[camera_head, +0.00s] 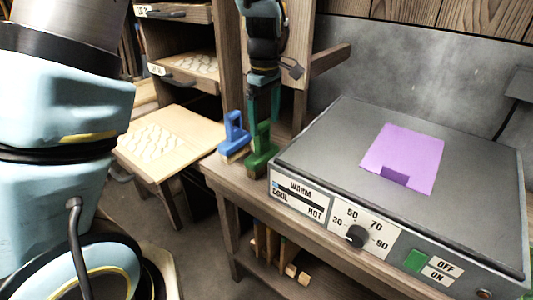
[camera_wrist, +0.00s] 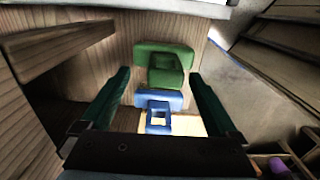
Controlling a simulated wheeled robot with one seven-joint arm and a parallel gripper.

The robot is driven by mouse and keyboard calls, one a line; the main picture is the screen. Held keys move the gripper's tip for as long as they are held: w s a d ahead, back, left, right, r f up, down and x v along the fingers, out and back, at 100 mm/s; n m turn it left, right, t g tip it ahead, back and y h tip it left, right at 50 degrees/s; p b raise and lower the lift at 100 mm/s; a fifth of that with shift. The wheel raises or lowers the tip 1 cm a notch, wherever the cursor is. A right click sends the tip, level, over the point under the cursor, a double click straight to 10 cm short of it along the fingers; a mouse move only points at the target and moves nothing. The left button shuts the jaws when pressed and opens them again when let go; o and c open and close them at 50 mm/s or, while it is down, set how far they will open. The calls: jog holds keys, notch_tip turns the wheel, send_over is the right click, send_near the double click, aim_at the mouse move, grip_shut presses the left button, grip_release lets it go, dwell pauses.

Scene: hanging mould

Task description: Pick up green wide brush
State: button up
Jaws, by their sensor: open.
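The green wide brush (camera_head: 261,158) stands on the wooden bench by the left end of the grey hot plate, its loop handle upward. In the wrist view the green brush (camera_wrist: 165,52) is at the upper middle. A blue brush (camera_head: 235,133) stands just left of it, and it also shows below the green one in the wrist view (camera_wrist: 160,98). My gripper (camera_head: 263,122) points down over the green brush, its fingers spread and empty. In the wrist view my gripper (camera_wrist: 160,75) has one finger on each side of the brushes. I cannot tell whether the fingers reach past the green handle.
The grey hot plate (camera_head: 330,135) with a purple sheet (camera_head: 404,157) takes up the right of the bench. A wooden post and shelf arm (camera_head: 330,58) stand close behind my gripper. A pale tray (camera_head: 165,140) sticks out at the left. Wooden pieces lie on the lower shelf (camera_head: 275,252).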

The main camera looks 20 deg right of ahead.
aim_at(262, 141)
jog(key=shift+a+f+p, duration=0.25)
jog(key=shift+f+p, duration=0.15)
jog(key=shift+f, duration=1.25)
jog(key=shift+a+f+p, duration=0.2)
jog(key=shift+f+p, duration=0.2)
jog(key=shift+f, duration=1.2)
grip_shut()
